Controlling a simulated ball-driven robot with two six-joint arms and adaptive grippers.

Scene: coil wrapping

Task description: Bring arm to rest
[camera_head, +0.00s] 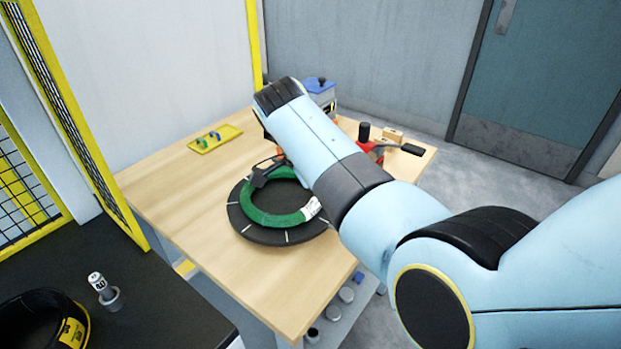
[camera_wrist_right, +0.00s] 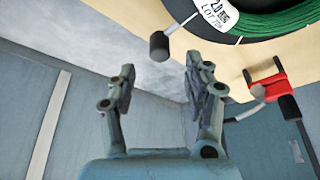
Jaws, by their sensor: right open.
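My right arm (camera_head: 320,145) reaches from the right over the wooden table in the head view. A green coil (camera_head: 262,217) with a white label lies on a round black turntable (camera_head: 240,222) on the table. The coil also shows at the top of the right wrist view (camera_wrist_right: 262,22), apart from the fingers. My left gripper is not in view.
A yellow tray (camera_head: 228,134) with small coloured parts lies at the table's far left. A red device with a black handle (camera_head: 410,149) stands at the right. A dark bench (camera_head: 160,300) at lower left holds a small labelled cylinder (camera_head: 98,283). Yellow-framed fencing (camera_head: 75,120) stands left.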

